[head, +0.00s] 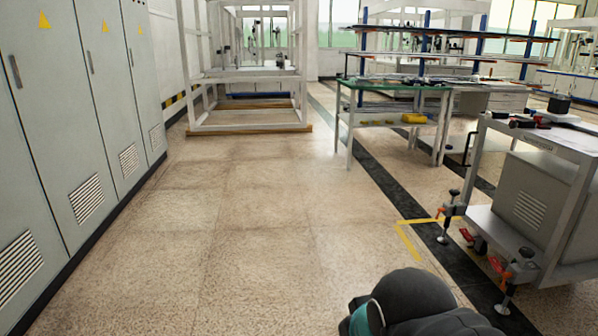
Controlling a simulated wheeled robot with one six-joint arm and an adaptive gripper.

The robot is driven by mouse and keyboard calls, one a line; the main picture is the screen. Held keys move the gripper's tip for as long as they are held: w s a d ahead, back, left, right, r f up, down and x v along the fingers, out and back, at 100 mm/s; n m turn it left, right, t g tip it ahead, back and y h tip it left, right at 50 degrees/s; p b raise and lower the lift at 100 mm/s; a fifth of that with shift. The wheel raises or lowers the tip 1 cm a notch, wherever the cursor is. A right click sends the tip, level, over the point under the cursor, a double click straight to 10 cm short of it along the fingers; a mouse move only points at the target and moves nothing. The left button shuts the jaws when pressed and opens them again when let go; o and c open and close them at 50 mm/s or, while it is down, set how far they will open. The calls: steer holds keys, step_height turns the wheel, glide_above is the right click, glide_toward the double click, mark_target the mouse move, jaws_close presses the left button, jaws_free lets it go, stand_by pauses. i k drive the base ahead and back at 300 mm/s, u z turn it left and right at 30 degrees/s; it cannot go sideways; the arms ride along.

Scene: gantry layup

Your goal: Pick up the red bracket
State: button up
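Small red pieces (522,124) lie on top of the grey cart (560,142) at the right, near its left end. They are far off and small, so I cannot tell whether one of them is the red bracket. Dark items lie among them and partly cover them. A dark rounded part of my arm with a teal band shows at the bottom edge. My gripper is not in view.
Grey cabinets (100,90) line the left side. A green-topped table (390,86) with a yellow item (414,118) stands mid right. A white gantry frame (250,128) stands at the back. The cart's feet (502,310) stick out low. The middle floor (240,220) is clear.

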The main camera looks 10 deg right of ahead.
mark_target(538, 118)
steer(key=z, duration=0.05)
steer(key=i, duration=3.65)
steer(key=z, duration=0.5)
steer(key=i, duration=1.55)
steer(key=z, duration=1.75)
steer(key=i, duration=0.9)
steer(key=z, duration=0.95)
